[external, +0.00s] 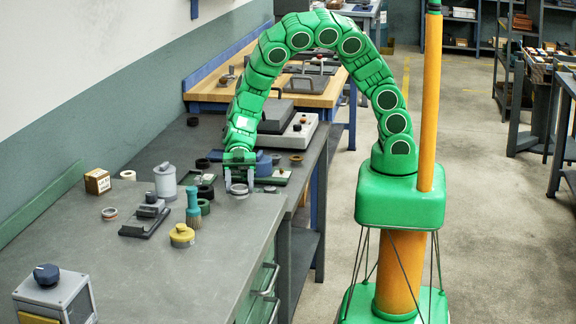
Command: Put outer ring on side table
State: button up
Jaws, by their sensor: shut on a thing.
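My gripper (239,185) points down at the right side of the near grey bench. It is shut on a pale grey ring (239,189), which sits between the two fingers, low over or touching the surface; I cannot tell which. I take this as the outer ring.
Several dark rings lie close to my gripper. A grey-white machine (285,135) stands behind.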

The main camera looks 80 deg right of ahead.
aim_at(238, 206)
jog(key=shift+w+a+f, duration=0.15)
jog(key=shift+f, duration=0.2)
jog(key=shift+w+a+f, duration=0.15)
jog(key=shift+f, duration=1.3)
jog(key=shift+f, duration=0.2)
jog(key=o, duration=1.1)
jog(key=shift+v, duration=1.25)
jog(key=shift+s+d+f+v, duration=0.1)
jog(key=shift+v, duration=0.75)
jog(key=shift+s+d+f+v, duration=0.1)
jog(key=shift+v, duration=0.75)
jog(key=shift+s+f+v, duration=0.1)
jog(key=shift+v, duration=0.75)
jog(key=shift+o, duration=0.6)
jog(key=shift+d, duration=0.15)
